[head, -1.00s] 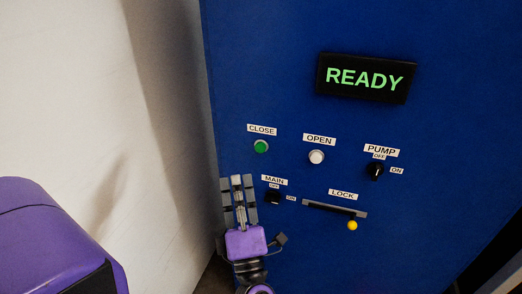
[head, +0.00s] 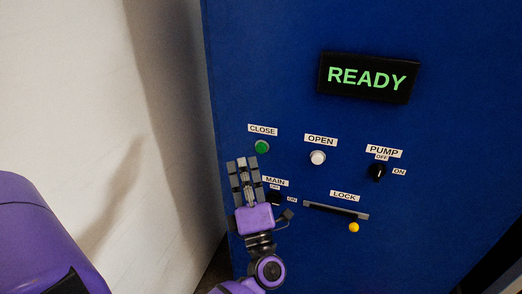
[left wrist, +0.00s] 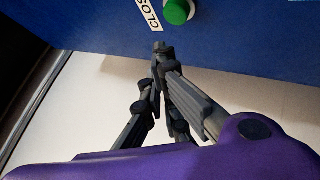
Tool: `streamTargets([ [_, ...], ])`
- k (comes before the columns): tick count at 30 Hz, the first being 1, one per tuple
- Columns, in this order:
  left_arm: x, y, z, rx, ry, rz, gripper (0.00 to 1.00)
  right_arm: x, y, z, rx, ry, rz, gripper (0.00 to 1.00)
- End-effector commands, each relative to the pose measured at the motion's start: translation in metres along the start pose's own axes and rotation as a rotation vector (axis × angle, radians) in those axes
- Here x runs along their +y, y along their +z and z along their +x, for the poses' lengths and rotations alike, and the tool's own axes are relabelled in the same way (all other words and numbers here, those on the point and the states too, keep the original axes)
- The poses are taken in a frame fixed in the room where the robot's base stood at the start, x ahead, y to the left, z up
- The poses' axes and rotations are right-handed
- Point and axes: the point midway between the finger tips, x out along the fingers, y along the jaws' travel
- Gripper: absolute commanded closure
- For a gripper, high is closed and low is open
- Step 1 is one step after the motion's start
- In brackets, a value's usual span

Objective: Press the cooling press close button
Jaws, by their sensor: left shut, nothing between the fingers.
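The green close button (head: 262,147) sits in a light ring on the blue press panel, under a white CLOSE label (head: 263,130). It also shows at the top of the left wrist view (left wrist: 177,11). My left gripper (head: 243,163) is shut and empty, with its fingertips just below and left of the button in the head view. In the left wrist view the shut fingertips (left wrist: 162,50) are below the button, with a visible gap between them and it. My right gripper is not in view.
The white open button (head: 317,158) is right of the close button. The MAIN knob (head: 275,198) is beside my gripper, partly hidden. The PUMP knob (head: 378,172), yellow-tipped LOCK lever (head: 353,227) and READY display (head: 367,77) are further right. A pale wall (head: 70,100) stands left.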

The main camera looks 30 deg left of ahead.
Motion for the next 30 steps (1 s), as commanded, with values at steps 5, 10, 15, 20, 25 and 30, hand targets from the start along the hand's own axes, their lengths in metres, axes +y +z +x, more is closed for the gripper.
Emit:
streamTargets([
  [5,-0.010,0.009,0.012,-0.001,-0.001,0.000,1.00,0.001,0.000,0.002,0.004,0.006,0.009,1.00],
  [10,-0.013,0.013,0.017,-0.001,-0.002,0.000,1.00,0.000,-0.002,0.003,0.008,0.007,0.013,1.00],
  [15,-0.013,0.013,0.018,-0.001,-0.001,-0.001,1.00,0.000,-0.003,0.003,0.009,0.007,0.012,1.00],
  [20,-0.013,0.013,0.018,-0.001,-0.001,0.000,1.00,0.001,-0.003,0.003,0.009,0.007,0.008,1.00],
  [25,-0.013,0.013,0.017,-0.001,-0.001,0.000,1.00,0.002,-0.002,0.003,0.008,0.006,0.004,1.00],
  [30,-0.013,0.013,0.017,-0.001,-0.001,0.000,1.00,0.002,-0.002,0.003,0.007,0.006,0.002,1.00],
])
